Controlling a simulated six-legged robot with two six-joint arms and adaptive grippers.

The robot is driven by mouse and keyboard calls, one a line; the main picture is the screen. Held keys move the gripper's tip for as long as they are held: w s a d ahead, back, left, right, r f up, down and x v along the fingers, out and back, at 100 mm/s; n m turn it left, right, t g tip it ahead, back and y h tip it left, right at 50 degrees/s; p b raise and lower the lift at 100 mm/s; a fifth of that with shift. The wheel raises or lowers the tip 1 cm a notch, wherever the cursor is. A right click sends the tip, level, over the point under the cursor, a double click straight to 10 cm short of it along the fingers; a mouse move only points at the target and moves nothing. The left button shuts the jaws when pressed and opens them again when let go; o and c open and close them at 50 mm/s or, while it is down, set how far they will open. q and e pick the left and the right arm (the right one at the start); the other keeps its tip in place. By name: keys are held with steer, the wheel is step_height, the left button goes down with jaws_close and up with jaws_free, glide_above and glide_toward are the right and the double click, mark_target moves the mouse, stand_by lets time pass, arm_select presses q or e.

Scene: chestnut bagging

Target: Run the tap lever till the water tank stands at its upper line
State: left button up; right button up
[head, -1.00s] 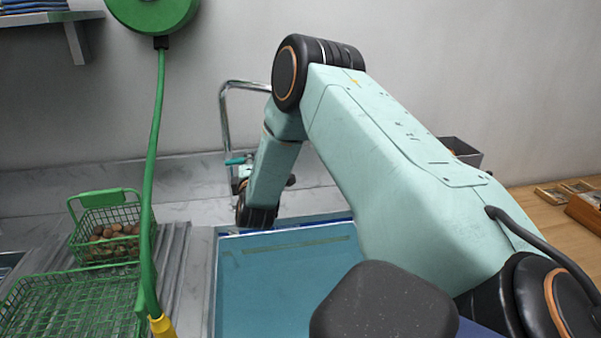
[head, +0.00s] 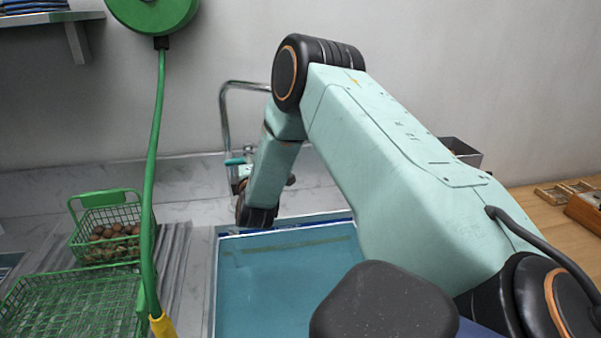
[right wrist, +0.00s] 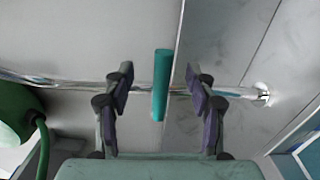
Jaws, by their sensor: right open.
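The tap (head: 226,110) is a chrome pipe behind the tank, with a teal lever (head: 236,161) pointing left in the head view. In the right wrist view the lever (right wrist: 160,85) stands between the fingers of my right gripper (right wrist: 161,92). The gripper is open, with a gap on each side of the lever. The water tank (head: 214,285) holds blue-green water. A faint yellowish band (head: 300,243) runs along its far wall; I cannot tell whether the water stands at the upper line. My left gripper is out of view.
A green wire basket of chestnuts (head: 88,217) and a larger green wire basket (head: 75,305) stand left of the tank. A green hose (head: 153,150) hangs from a reel (head: 153,12). A grey box (head: 462,152) stands behind my arm, near a wooden table (head: 535,210).

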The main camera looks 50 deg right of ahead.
steer(key=p+v, duration=0.4)
steer(key=v, duration=0.5)
stand_by(0.4)
stand_by(0.4)
